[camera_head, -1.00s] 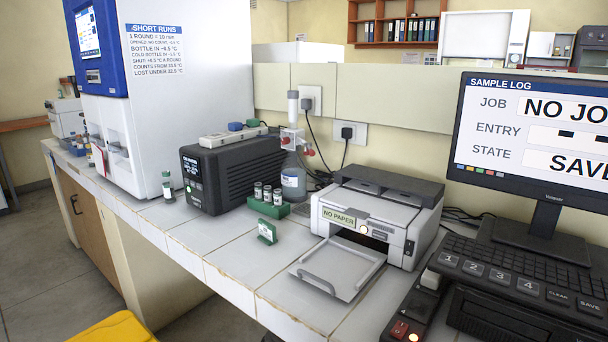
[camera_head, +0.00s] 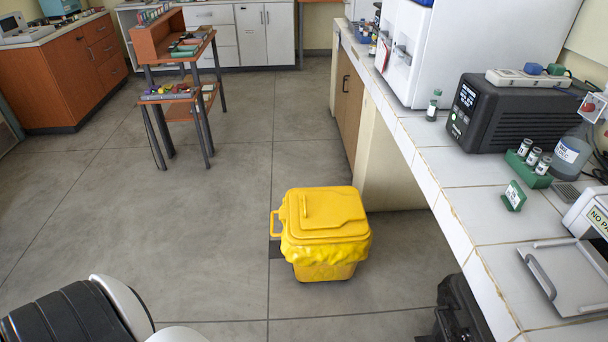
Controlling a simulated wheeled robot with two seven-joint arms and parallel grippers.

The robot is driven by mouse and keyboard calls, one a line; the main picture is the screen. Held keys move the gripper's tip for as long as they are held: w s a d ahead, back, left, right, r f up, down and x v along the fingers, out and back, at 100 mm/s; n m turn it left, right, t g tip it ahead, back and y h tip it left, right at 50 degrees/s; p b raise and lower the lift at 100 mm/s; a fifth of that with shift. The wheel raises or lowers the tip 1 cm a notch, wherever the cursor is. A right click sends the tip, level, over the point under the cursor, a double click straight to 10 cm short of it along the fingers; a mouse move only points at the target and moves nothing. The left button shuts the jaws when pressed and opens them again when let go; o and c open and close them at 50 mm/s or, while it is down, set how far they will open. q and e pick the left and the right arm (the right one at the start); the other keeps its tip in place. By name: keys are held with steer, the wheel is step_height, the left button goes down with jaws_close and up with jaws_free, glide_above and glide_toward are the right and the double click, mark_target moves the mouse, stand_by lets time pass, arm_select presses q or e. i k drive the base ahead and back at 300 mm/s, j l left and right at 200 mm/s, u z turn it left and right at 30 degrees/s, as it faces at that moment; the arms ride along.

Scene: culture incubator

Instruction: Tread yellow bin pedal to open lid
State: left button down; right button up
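The yellow bin (camera_head: 322,238) stands upright on the grey tiled floor, left of the bench end. Its yellow lid (camera_head: 325,208) is shut, with a raised handle on top and a loop on the left side. A yellow liner hangs out below the lid rim. Neither of my grippers is in view.
The white tiled bench (camera_head: 455,190) runs along the right, with a black device (camera_head: 515,112) and a green vial rack (camera_head: 528,168). A dark bin-like object (camera_head: 462,310) stands under its front. A wooden cart (camera_head: 180,75) stands at the back left. The floor left of the bin is clear.

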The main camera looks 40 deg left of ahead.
mark_target(275, 252)
steer(key=u, duration=1.05)
steer(key=i+j+z, duration=0.15)
steer(key=i+j, duration=0.15)
steer(key=i+j+z, duration=0.2)
steer(key=i+j, duration=0.2)
steer(key=i+j+z, duration=0.15)
steer(key=i+j, duration=0.25)
steer(key=i+j+z, duration=0.15)
steer(key=i+j, duration=0.2)
steer(key=j, duration=0.15)
steer(key=i+j+z, duration=0.2)
steer(key=j, duration=0.3)
steer(key=i, duration=0.05)
